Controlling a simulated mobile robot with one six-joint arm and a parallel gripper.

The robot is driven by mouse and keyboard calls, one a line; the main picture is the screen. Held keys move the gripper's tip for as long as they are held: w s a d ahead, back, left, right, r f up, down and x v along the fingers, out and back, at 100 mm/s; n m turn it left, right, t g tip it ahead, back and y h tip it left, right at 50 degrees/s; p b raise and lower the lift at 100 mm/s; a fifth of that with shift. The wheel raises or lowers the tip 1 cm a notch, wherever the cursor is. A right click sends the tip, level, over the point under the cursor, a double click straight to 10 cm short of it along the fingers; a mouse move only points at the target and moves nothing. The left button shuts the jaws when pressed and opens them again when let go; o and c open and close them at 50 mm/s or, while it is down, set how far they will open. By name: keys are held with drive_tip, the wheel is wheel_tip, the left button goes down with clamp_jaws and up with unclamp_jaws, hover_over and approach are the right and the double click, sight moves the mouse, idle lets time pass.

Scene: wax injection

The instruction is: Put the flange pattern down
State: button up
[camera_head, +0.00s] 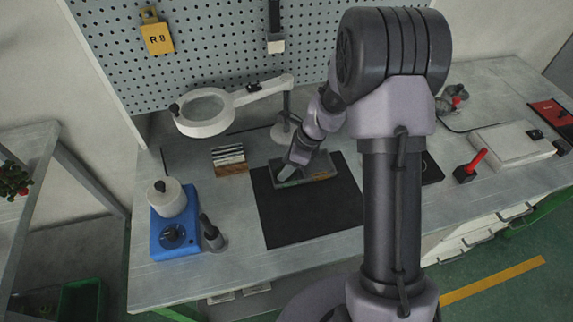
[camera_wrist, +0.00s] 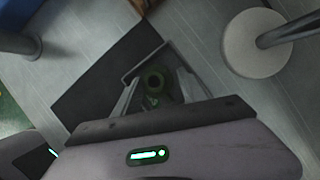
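The green flange pattern (camera_wrist: 154,82), with a round ring-like top, shows in the wrist view inside a shallow dark tray (camera_wrist: 172,48). My gripper (camera_wrist: 157,82) has its two fingers spread on either side of it, with visible gaps, so it looks open. Whether the pattern rests fully on the tray floor is hard to tell. In the head view my gripper (camera_head: 286,173) points down at the left part of the dark tray (camera_head: 327,163), which lies on the black mat (camera_head: 300,222). The pattern is hidden by my gripper and arm there.
A magnifier lamp (camera_head: 205,112) stands behind the mat, its round base (camera_wrist: 253,42) close to the tray. A blue wax unit (camera_head: 175,225), a small dark tool in a stand (camera_head: 212,236) and a wooden block (camera_head: 230,162) lie left. The mat's front is clear.

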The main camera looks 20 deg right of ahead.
drive_tip(key=p+v, duration=0.5)
drive_tip(key=v, duration=0.7)
drive_tip(key=s+a+r+n+t, duration=0.1)
drive_tip(key=s+a+r+n, duration=0.15)
drive_tip(key=r, duration=0.35)
drive_tip(key=s+a+r+n, duration=0.2)
drive_tip(key=s+r+n, duration=0.15)
drive_tip(key=r, duration=0.25)
drive_tip(key=s+a+r+n+t+h, duration=0.1)
drive_tip(key=s+r+n, duration=0.3)
drive_tip(key=s+n, duration=0.2)
drive_tip(key=s+a+r+n+t+h, duration=0.1)
drive_tip(key=s+a+r+n, duration=0.1)
drive_tip(key=s+r+n, duration=0.2)
drive_tip(key=s+n, duration=0.3)
drive_tip(key=s, duration=0.4)
drive_tip(key=shift+a+t, duration=0.25)
drive_tip(key=shift+t, duration=0.15)
